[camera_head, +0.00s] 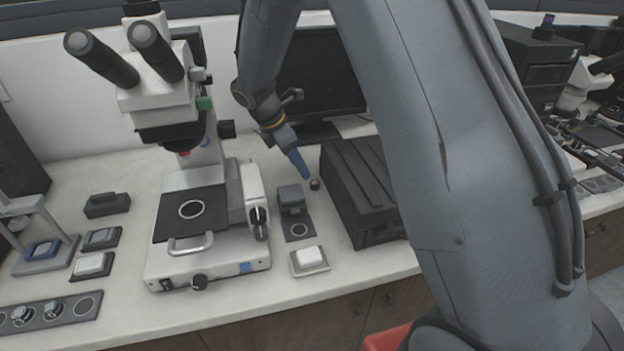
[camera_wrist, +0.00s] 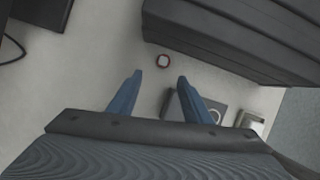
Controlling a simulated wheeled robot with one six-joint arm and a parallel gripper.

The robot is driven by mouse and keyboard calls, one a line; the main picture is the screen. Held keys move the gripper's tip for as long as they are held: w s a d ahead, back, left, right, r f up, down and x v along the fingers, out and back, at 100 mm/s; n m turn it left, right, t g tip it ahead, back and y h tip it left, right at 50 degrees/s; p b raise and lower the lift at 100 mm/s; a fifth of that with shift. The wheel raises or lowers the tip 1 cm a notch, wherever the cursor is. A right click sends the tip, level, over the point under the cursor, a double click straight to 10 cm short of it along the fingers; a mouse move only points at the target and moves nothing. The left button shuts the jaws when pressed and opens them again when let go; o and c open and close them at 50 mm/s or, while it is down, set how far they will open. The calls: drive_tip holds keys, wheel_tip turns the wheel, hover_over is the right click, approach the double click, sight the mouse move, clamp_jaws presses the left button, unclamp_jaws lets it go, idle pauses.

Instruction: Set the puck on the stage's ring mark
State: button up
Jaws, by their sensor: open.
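The puck (camera_head: 315,184) is a small dark round piece standing on the bench beside the black ribbed box. In the wrist view the puck (camera_wrist: 162,61) shows a pale top with a dark red rim, just beyond the fingertips. My gripper (camera_head: 304,172) hangs just behind and left of the puck in the head view. In the wrist view its blue fingers (camera_wrist: 159,78) are apart with nothing between them. The microscope's black stage (camera_head: 170,225) carries a white ring mark (camera_head: 191,209), which is empty.
A black ribbed box (camera_head: 365,190) stands close right of the puck. A small dark press (camera_head: 291,200) with a ringed base and a white block in a tray (camera_head: 310,260) stand between microscope and box. A monitor (camera_head: 325,85) is behind.

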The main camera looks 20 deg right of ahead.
sight(313, 183)
drive_tip(key=shift+p+x, duration=0.4)
drive_tip(key=shift+x, duration=0.8)
drive_tip(key=d+f+p, duration=0.2)
drive_tip(key=f, duration=0.1)
drive_tip(key=shift+d+f, duration=0.2)
drive_tip(key=shift+d, duration=0.05)
drive_tip(key=shift+d+f, duration=0.15)
drive_tip(key=shift+f, duration=0.35)
clamp_jaws()
